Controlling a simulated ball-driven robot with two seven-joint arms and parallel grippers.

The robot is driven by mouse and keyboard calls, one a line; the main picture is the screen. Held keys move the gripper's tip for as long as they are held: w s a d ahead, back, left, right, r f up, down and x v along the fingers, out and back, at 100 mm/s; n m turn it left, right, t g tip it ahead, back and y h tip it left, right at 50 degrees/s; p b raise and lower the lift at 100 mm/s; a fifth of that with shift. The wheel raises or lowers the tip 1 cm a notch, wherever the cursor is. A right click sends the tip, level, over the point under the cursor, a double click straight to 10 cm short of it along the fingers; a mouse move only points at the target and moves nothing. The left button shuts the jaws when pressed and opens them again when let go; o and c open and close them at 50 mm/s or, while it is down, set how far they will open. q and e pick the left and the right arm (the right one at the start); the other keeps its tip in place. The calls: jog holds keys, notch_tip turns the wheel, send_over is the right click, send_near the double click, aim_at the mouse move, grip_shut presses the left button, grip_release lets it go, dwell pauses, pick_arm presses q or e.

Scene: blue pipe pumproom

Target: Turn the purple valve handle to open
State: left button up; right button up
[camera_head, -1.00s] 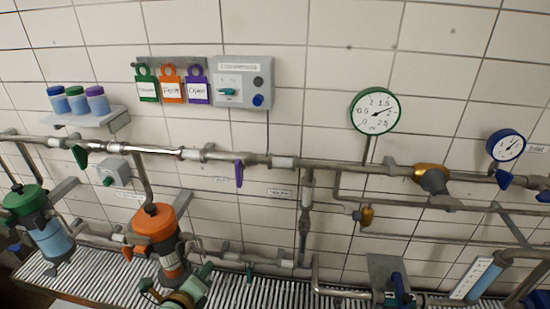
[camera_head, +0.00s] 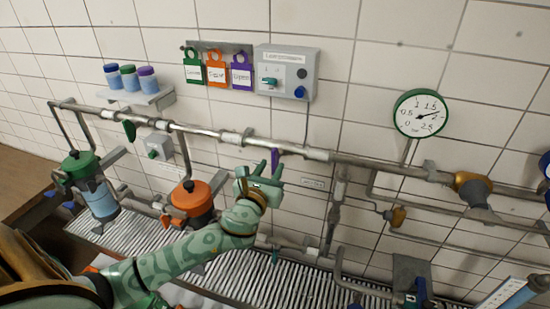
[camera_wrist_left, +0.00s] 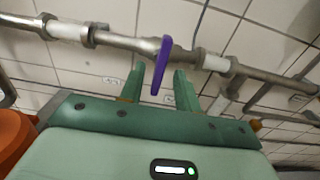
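The purple valve handle (camera_head: 275,160) hangs down from the upper grey pipe, in the middle of the head view. It also shows in the left wrist view (camera_wrist_left: 161,66), pointing down and slightly left from the pipe. My left gripper (camera_head: 269,163) is green and open, with its fingers pointing up at the pipe. In the left wrist view its two fingers (camera_wrist_left: 157,88) stand apart, with the handle appearing between them. I cannot tell how far the handle is in depth from the fingers, and no contact shows. My right gripper is in neither view.
A green handle (camera_head: 129,130) hangs on the same pipe (camera_head: 336,156) to the left. An orange-topped filter (camera_head: 190,196) stands below, close to my left arm. A pressure gauge (camera_head: 420,113) is at the right. A control box (camera_head: 286,72) and tags hang above.

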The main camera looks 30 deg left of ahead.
aim_at(273, 164)
pick_arm(q)
jog(key=x, duration=0.2)
jog(key=shift+w+a, duration=0.15)
jog(key=shift+w, duration=0.8)
jog(key=shift+s+a, duration=0.1)
grip_shut()
